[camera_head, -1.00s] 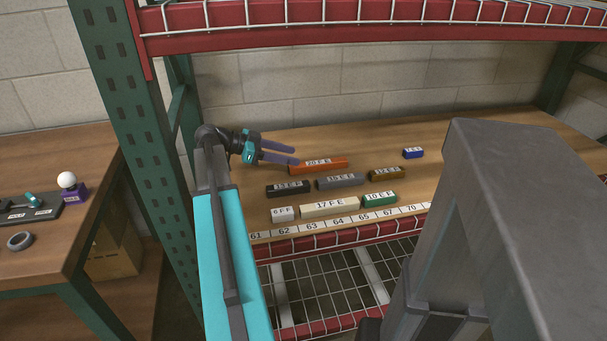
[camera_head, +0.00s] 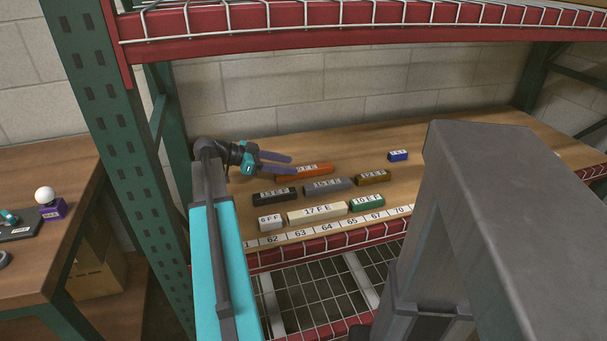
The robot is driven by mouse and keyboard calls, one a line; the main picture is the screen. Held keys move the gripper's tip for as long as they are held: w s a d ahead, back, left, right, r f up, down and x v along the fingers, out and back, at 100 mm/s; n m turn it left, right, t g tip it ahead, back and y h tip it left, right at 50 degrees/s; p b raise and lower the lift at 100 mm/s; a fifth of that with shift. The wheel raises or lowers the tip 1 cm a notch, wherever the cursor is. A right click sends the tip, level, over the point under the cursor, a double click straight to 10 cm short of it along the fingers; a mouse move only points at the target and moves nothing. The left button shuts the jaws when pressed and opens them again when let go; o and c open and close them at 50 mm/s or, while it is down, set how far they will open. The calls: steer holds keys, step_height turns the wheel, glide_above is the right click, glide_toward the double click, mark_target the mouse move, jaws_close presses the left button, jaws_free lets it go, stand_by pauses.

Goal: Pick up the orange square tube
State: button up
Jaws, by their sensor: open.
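The orange square tube (camera_head: 311,170) lies on the wooden shelf in the back row, with a white label on its side. My gripper (camera_head: 292,166) is open, its two purple fingers pointing right at the tube's left end. In the picture the fingers overlap that left part of the tube. I cannot tell how high the fingers are or whether they touch it. The left end of the tube is partly hidden by the fingers.
Close in front lie a black tube (camera_head: 274,197), a grey tube (camera_head: 328,186) and a brown tube (camera_head: 373,177). Nearer the edge are a white block (camera_head: 270,223), a cream tube (camera_head: 317,212) and a green tube (camera_head: 367,203). A blue block (camera_head: 398,156) lies right. A green upright (camera_head: 118,150) stands left.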

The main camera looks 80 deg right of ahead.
mark_target(308, 168)
steer(key=shift+x, duration=2)
steer(key=shift+s, duration=0.1)
steer(key=shift+b+x, duration=0.35)
steer(key=shift+x, duration=2.2)
steer(key=shift+d, duration=0.1)
jaws_close()
